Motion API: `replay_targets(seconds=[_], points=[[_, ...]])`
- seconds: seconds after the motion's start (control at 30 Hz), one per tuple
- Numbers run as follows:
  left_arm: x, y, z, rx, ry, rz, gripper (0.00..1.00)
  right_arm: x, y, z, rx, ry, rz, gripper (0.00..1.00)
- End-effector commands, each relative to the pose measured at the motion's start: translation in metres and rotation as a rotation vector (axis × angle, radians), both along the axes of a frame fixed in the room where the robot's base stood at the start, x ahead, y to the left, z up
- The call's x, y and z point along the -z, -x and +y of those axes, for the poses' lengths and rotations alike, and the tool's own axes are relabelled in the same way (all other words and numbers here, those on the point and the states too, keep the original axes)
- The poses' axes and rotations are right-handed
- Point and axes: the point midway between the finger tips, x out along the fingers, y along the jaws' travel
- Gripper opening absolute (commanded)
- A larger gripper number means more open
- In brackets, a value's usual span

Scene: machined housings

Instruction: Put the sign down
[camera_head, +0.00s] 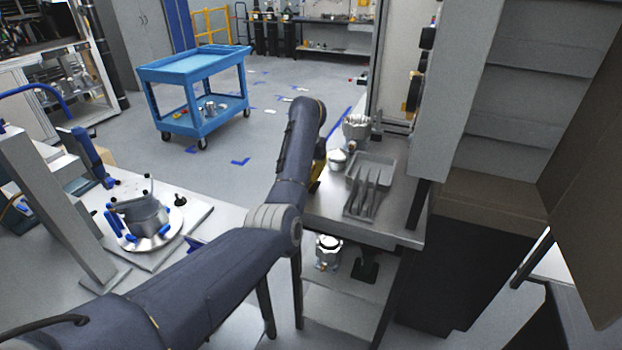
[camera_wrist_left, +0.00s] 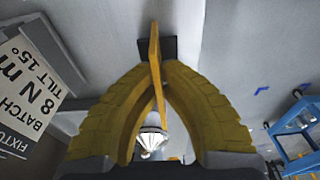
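My left gripper (camera_wrist_left: 156,68) shows as two yellow ridged fingers in the left wrist view. Their tips close on a thin orange-yellow plate, seen nearly edge-on, which appears to be the sign (camera_wrist_left: 154,42). Its face cannot be read from here. A dark block shows right by the fingertips, on both sides of the plate. In the head view only a bit of yellow of the left gripper (camera_head: 317,178) shows behind my forearm, at the left edge of the metal bench (camera_head: 398,232); the sign is hidden there. My right gripper is in neither view.
A grey tray (camera_head: 374,172) with upright slats and machined housings (camera_head: 356,127) stand on the bench. A printed placard (camera_wrist_left: 38,85) is at the wrist view's left. A round fixture (camera_head: 143,217) stands on the left table. A blue cart (camera_head: 196,68) stands beyond.

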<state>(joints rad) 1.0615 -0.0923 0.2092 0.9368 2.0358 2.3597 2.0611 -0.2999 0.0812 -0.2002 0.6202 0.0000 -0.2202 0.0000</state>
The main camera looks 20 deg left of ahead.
Motion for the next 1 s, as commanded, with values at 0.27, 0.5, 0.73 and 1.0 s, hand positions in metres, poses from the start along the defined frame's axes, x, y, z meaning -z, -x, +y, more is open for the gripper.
replay_targets(seconds=[0.27, 0.5, 0.73, 1.0], points=[[0.010, 0.000, 0.000, 0.000, 0.000, -0.002, 0.00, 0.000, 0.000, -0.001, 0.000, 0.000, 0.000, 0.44], [0.011, 0.000, 0.000, 0.000, 0.001, -0.001, 0.00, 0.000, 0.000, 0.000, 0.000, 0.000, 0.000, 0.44], [0.015, 0.000, 0.000, 0.000, 0.000, -0.001, 0.10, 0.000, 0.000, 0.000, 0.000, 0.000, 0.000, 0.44], [0.015, 0.000, 0.000, 0.000, 0.000, -0.001, 0.27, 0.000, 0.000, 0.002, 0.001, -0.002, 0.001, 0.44]])
